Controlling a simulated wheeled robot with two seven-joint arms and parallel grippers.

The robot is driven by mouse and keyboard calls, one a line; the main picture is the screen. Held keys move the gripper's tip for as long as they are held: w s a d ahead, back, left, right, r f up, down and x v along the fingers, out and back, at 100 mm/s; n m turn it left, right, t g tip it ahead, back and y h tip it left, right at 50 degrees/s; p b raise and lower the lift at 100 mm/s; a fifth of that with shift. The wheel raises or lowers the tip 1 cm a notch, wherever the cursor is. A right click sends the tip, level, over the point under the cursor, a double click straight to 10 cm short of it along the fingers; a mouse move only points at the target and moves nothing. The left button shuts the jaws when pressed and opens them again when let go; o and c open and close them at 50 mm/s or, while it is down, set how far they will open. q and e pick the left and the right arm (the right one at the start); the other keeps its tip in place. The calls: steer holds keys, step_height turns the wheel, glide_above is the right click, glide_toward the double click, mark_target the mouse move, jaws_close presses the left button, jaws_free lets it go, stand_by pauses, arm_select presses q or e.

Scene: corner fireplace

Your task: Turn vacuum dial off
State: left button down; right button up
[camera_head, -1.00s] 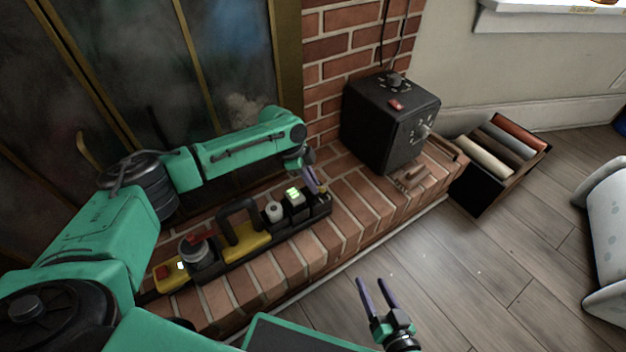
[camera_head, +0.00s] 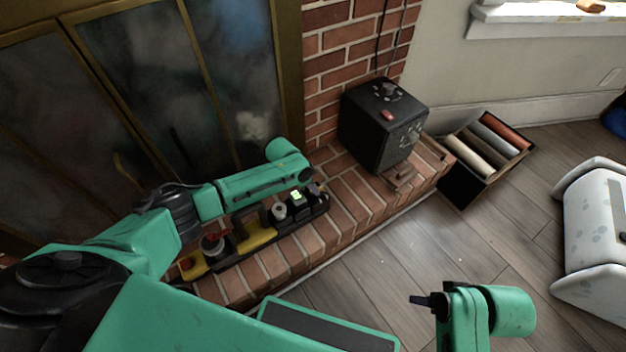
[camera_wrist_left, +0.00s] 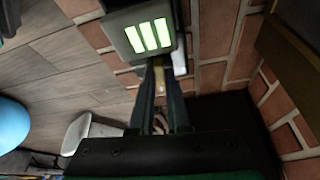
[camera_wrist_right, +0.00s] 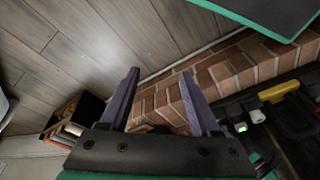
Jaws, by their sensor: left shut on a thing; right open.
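A long black unit (camera_head: 262,244) with yellow parts lies on the brick hearth. It carries a dark handle, a pale round knob (camera_head: 278,211) and a block with a green lit display (camera_head: 297,197). I cannot tell for sure which knob is the vacuum dial. My left gripper (camera_head: 318,189) is at the unit's right end, beside the display block. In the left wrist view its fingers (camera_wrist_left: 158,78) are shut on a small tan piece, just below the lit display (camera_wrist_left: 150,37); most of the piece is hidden. My right gripper (camera_wrist_right: 160,88) is open and empty, above the floor.
A black box (camera_head: 383,125) with a top knob, a red switch and front controls stands on the hearth's right part. A crate of rolls (camera_head: 470,170) and a pale rounded object (camera_head: 595,235) are on the floor. Glass doors (camera_head: 150,90) stand behind the hearth.

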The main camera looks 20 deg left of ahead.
arm_select(q)
steer(key=shift+d+r+n+p, duration=0.1)
steer(key=shift+n+p, duration=0.7)
steer(key=shift+y, duration=0.3)
arm_select(e)
steer(key=shift+g+h, duration=0.3)
steer(key=shift+g, duration=0.1)
steer(key=shift+d+f, duration=0.25)
steer(key=shift+f, duration=1)
steer(key=shift+d+f, duration=0.25)
steer(key=shift+f, duration=0.95)
arm_select(q)
steer(key=shift+t, duration=0.3)
steer(key=c, duration=0.9)
jaws_free()
arm_select(e)
steer(key=shift+w, duration=0.1)
